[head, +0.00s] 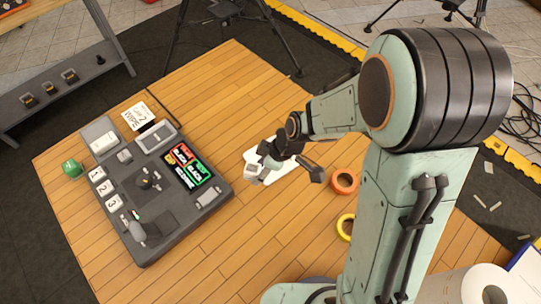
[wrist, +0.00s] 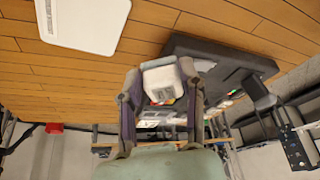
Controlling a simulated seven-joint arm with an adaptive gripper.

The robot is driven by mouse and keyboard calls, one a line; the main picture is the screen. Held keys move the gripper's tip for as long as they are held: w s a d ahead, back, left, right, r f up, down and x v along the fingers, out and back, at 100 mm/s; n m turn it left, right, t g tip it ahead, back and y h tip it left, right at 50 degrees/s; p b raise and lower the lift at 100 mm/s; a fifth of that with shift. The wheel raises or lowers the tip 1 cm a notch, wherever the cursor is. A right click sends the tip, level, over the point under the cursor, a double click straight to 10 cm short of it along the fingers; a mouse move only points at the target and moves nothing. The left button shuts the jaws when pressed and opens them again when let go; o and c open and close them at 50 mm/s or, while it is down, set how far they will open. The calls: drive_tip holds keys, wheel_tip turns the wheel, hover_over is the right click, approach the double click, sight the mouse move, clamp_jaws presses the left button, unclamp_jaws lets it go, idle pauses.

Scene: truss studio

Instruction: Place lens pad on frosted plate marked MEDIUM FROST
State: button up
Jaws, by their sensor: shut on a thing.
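My gripper (wrist: 162,98) is shut on a small pale block, which I take to be the lens pad (wrist: 162,82). The pad has a white top, with bits of red, yellow and green near its lower edge. In the head view my gripper (head: 263,162) holds the pad (head: 252,171) over or beside the left part of a flat white plate (head: 284,182) on the wooden floor. The same plate shows at the upper left in the wrist view (wrist: 85,22), apart from the pad. I cannot read any frost marking on it; my gripper hides part of it.
A dark grey console (head: 150,252) with numbered tiles, lit signs and small parts lies to the left. An orange tape roll (head: 344,172) and a yellow one (head: 341,231) lie right of the plate. A green round thing (head: 72,168) sits at the console's far left.

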drive_tip(key=s+d+r+m, duration=0.2)
drive_tip(key=s+d+r, duration=0.15)
drive_tip(key=d, duration=0.35)
drive_tip(key=shift+t, duration=0.4)
drive_tip(key=w+a+f, duration=0.1)
drive_tip(key=w+f, duration=0.2)
drive_tip(key=w, duration=0.1)
drive_tip(key=w+a+f, duration=0.1)
drive_tip(key=w+f, duration=0.2)
drive_tip(key=w, duration=0.1)
drive_tip(key=w+a+f, duration=0.1)
drive_tip(key=w+f, duration=0.2)
drive_tip(key=w, duration=0.1)
drive_tip(key=shift+f, duration=0.15)
drive_tip(key=shift+w+a+f, duration=0.15)
drive_tip(key=shift+w+f, duration=0.3)
drive_tip(key=shift+f, duration=0.1)
drive_tip(key=shift+w+f, duration=0.1)
drive_tip(key=shift+f, duration=1.55)
drive_tip(key=shift+f, duration=0.1)
drive_tip(key=o, duration=0.9)
drive_tip(key=shift+o, duration=0.2)
